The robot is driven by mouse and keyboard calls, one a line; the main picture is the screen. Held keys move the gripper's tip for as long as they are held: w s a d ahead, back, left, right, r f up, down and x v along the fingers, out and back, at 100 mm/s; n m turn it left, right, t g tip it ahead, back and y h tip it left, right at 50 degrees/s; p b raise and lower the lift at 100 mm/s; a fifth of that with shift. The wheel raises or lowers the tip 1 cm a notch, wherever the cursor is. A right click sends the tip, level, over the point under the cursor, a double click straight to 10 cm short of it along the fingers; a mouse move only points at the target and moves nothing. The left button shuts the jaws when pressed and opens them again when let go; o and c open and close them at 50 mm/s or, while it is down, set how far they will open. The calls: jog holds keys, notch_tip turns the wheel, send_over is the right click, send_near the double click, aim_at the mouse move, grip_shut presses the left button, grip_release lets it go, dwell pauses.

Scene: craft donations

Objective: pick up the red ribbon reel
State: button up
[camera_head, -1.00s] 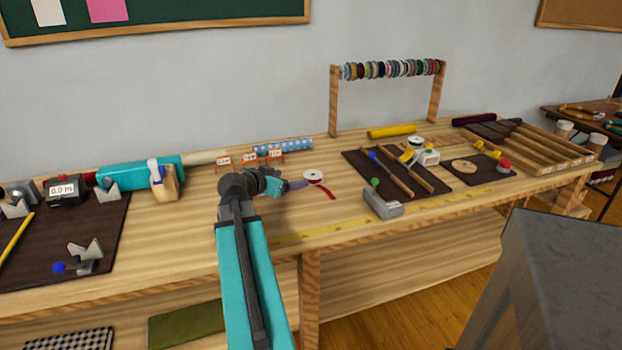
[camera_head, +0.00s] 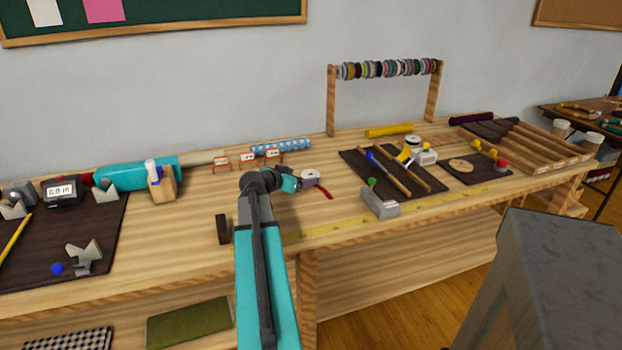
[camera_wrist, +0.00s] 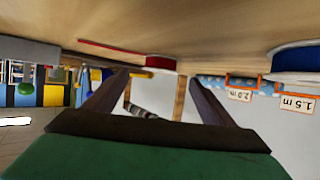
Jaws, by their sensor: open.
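The red ribbon reel (camera_head: 310,175) lies flat on the workbench, white on top, with a loose red tail (camera_head: 324,192) lying toward the front. My gripper (camera_head: 297,183) is low over the bench, just left of the reel and partly covering it. In the wrist view, which is upside down, the reel (camera_wrist: 160,63) shows its red rim ahead of my two dark fingertips (camera_wrist: 158,80), roughly centred between them. The fingers are apart with nothing held. I cannot tell the exact gap to the reel.
A blue reel (camera_wrist: 298,60) is at the right of the wrist view, near small length labels (camera_wrist: 239,95). A dark mat (camera_head: 350,160) with tools and a grey block (camera_head: 380,203) lie right of the reel. A yellow measuring strip (camera_head: 330,228) runs along the front edge.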

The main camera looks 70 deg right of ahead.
aim_at(312, 174)
jog(key=shift+d, duration=0.1)
dwell(0.3)
jog(key=shift+p+x, duration=0.45)
jog(key=shift+x, duration=2.15)
jog(key=shift+f, duration=0.1)
jog(key=c, duration=1.1)
jog(key=shift+c, duration=0.2)
